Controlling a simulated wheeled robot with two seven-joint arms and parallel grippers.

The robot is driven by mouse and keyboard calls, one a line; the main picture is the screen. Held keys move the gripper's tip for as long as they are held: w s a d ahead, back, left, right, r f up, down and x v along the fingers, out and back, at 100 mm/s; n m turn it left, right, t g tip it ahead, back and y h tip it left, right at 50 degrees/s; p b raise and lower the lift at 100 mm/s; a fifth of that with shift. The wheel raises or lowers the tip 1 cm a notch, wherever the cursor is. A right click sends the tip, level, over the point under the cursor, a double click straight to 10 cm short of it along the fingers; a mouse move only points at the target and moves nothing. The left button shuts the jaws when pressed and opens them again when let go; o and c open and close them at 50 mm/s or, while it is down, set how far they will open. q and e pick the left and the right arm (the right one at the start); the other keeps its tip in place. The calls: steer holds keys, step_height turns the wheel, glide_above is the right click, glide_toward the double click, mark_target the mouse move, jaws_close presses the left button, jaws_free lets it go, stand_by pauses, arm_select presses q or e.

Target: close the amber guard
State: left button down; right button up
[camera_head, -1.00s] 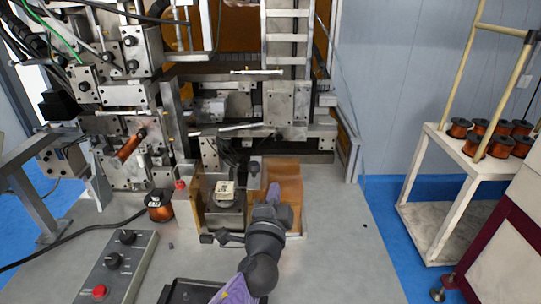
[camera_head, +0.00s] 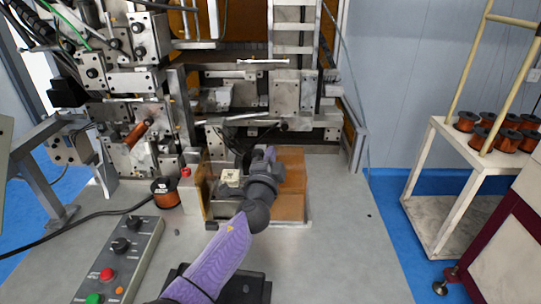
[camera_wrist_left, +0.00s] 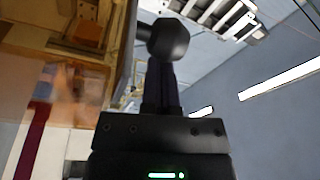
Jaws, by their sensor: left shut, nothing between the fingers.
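The amber guard (camera_head: 291,182) is a see-through orange panel on the winder's bed, right of the metal fixture (camera_head: 229,203) with a cream block (camera_head: 231,177). It looks swung open to the side. My left gripper (camera_head: 268,153) is shut and empty at the guard's left side, partly covering the gap between guard and fixture. In the left wrist view the shut fingers (camera_wrist_left: 162,80) point at a round black knob (camera_wrist_left: 168,40); I cannot tell whether they touch it. Amber panel (camera_wrist_left: 62,85) fills the left of that view. My right gripper is out of view.
A control box (camera_head: 118,255) with buttons and a copper spool (camera_head: 165,192) are at the left. Machine plates and rails (camera_head: 265,95) stand behind the guard. A trolley (camera_head: 445,150) with several spools is at the right. The bed right of the guard is clear.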

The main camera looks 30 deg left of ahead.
arm_select(q)
steer(key=s+a, duration=0.6)
steer(key=a, duration=0.6)
